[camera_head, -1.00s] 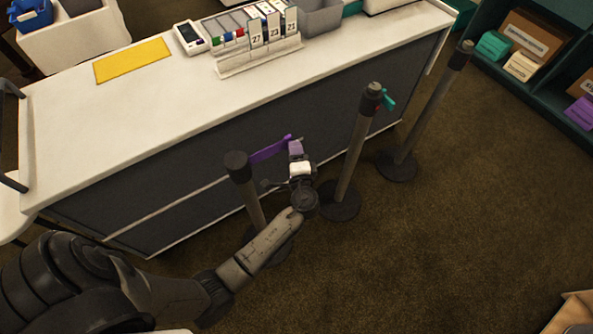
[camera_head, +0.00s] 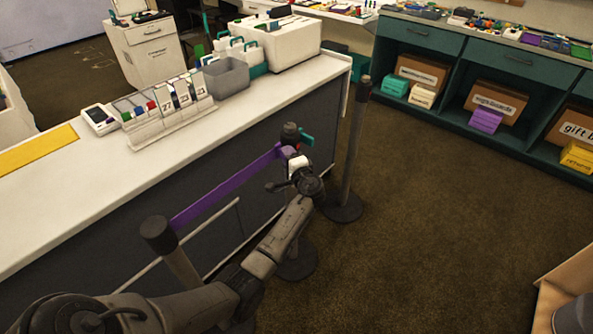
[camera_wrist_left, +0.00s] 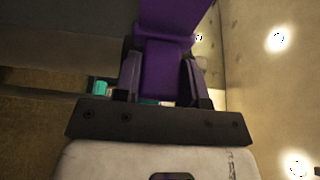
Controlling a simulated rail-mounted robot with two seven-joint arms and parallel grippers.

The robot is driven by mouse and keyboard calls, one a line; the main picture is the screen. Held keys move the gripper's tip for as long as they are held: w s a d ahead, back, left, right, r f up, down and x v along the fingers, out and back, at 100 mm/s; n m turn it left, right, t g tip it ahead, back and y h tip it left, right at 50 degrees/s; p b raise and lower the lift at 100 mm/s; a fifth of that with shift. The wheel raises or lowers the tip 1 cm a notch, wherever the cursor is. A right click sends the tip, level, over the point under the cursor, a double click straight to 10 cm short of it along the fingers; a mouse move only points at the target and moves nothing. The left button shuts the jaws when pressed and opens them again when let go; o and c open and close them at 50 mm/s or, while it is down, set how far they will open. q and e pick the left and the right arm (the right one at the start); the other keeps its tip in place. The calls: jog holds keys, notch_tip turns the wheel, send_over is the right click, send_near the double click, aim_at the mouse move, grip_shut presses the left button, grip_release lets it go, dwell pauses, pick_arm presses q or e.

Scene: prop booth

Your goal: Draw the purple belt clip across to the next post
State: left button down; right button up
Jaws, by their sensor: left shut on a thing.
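The purple belt (camera_head: 225,186) is drawn out from the near post (camera_head: 160,236) at the left to my left gripper (camera_head: 291,156). My left gripper is shut on the purple belt clip (camera_head: 287,150), right beside the top of the middle post (camera_head: 291,131). In the left wrist view the clip (camera_wrist_left: 165,70) sits between the two fingers. A teal clip (camera_head: 306,138) shows on the middle post's far side. Whether the purple clip touches the post is hidden by the gripper. My right gripper is not in view.
A third post (camera_head: 355,140) stands farther back to the right. The white counter (camera_head: 75,205) runs along the left, with card holders (camera_head: 165,118) and a grey bin (camera_head: 226,77). Open carpet (camera_head: 430,220) lies to the right, before teal shelves (camera_head: 450,115).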

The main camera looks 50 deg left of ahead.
pick_arm(q)
jog(key=shift+w, duration=0.4)
jog(key=c, duration=1)
grip_release()
jog(key=o, duration=0.3)
jog(key=shift+s+d, duration=0.15)
jog(key=shift+d, duration=0.3)
jog(key=p+v, duration=0.2)
jog(key=v, duration=1)
jog(key=shift+s+d+p, duration=0.1)
jog(key=shift+d+p, duration=0.25)
jog(key=shift+d, duration=0.05)
